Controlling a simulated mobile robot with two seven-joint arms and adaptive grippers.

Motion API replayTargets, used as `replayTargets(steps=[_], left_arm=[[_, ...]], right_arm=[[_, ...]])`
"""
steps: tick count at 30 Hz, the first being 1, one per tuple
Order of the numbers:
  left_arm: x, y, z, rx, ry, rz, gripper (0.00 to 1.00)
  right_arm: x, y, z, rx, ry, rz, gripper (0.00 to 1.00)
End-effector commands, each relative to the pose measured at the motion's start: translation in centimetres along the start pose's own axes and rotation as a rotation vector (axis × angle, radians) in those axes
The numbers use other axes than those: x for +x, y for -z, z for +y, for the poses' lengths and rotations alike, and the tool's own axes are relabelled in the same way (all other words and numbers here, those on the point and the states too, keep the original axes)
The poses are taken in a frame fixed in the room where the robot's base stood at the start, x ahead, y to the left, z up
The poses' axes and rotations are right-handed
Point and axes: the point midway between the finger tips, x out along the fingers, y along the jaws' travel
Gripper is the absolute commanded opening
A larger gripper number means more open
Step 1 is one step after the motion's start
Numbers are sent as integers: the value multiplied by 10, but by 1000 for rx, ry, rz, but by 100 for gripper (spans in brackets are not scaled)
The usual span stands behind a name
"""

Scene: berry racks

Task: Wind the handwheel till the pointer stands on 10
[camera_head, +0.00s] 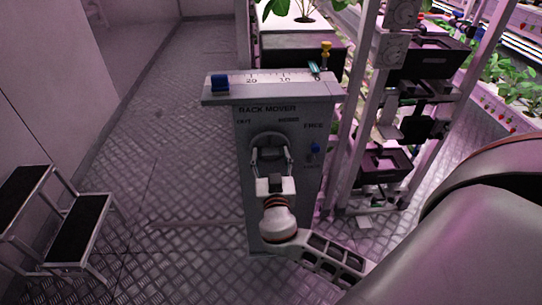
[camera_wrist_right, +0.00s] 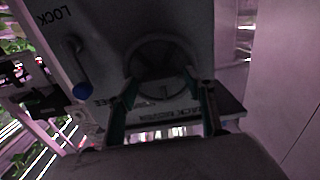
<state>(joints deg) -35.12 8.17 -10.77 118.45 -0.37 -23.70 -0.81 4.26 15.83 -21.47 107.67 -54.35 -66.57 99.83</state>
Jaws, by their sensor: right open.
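The handwheel (camera_head: 268,138) is a dark round part on the front of the grey rack mover housing (camera_head: 247,190); it also shows in the right wrist view (camera_wrist_right: 158,55). My right gripper (camera_head: 271,156) is in front of it, fingers apart towards its two sides; contact cannot be told. In the wrist view the fingers (camera_wrist_right: 162,90) flank the wheel's lower part. The scale (camera_head: 265,78) on top reads 20, 10, 0 from left to right. A small teal pointer (camera_head: 314,69) stands near 0, at the right end. My left gripper is not in view.
A blue-knobbed lever (camera_head: 315,148) sits right of the wheel, between LOCK and FREE markings; in the wrist view its knob (camera_wrist_right: 82,91) lies near FREE. Steps (camera_head: 75,230) stand left, plant racks right.

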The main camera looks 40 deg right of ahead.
Motion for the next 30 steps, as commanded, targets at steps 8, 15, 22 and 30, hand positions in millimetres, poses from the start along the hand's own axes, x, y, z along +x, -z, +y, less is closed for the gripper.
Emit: replayTargets(steps=[8, 15, 22, 30], left_arm=[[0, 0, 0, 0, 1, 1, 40], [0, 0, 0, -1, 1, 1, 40], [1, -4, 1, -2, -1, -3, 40], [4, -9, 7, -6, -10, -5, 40]], right_arm=[[1, -1, 0, 0, 0, -1, 48], [1, -1, 0, 0, 0, -1, 14], [0, -3, 0, -20, 0, -5, 14], [-1, -8, 0, -145, -2, -10, 14]])
